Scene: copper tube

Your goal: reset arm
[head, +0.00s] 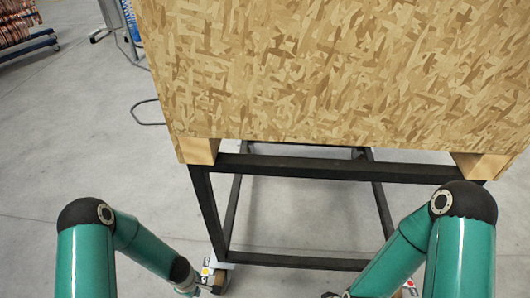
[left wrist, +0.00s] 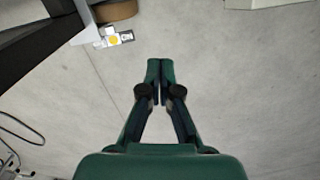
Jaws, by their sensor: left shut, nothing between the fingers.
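My left gripper (left wrist: 160,68) is shut and empty, its two fingertips together above bare floor in the left wrist view. My left arm (head: 145,245) is green with dark joints and comes in from the lower left in the head view, bent down and to the right. My right arm (head: 400,255) is bent down and to the left at the lower right. The right arm's end runs toward the bottom edge, and its gripper fingers are not seen.
A wood-chip panel (head: 340,70) rests on a black metal frame (head: 310,167) ahead of me. A small white item with a yellow dot (left wrist: 113,38) is by the frame's foot. Grey floor (head: 70,130) is clear at the left; a loaded rack (head: 20,25) stands far left.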

